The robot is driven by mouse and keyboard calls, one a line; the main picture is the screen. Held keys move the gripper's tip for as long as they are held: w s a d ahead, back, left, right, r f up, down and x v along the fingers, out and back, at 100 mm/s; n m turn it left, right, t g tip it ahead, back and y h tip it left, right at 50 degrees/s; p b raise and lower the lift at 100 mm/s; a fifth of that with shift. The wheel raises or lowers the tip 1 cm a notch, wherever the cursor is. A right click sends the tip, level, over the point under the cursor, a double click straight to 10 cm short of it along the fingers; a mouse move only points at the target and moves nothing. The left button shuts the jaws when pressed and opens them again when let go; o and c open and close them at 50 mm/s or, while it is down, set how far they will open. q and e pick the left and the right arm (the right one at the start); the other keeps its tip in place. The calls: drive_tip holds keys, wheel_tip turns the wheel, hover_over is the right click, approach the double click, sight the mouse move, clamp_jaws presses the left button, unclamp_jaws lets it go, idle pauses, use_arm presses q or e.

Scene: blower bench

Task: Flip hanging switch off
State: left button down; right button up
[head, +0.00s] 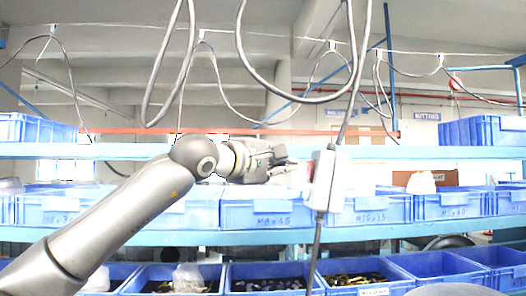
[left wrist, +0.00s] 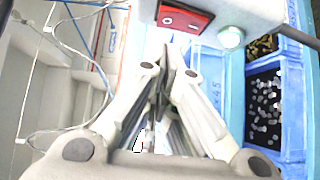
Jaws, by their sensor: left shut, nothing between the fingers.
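The hanging switch is a pale grey box (head: 325,180) on a dark cable, right of centre in the head view. In the left wrist view the box (left wrist: 262,12) is at the top, with a red rocker (left wrist: 185,17) marked with a circle and a bar, and a pale green round button (left wrist: 231,37). I cannot tell which side of the rocker is pressed. My left gripper (head: 293,160) is shut and empty, just left of the box. In the left wrist view its fingertips (left wrist: 172,52) point at the rocker's lower edge; contact is unclear. My right gripper is not in view.
Behind the switch, shelves hold blue bins, such as one (head: 268,212) in the middle row and an open one (head: 440,264) in the lower row. Loose grey cables (head: 243,45) hang in loops above my left arm. The space around the switch is otherwise open.

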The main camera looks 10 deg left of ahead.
use_arm(q)
drive_tip(key=shift+w+d, duration=0.1)
drive_tip(key=shift+d, duration=0.95)
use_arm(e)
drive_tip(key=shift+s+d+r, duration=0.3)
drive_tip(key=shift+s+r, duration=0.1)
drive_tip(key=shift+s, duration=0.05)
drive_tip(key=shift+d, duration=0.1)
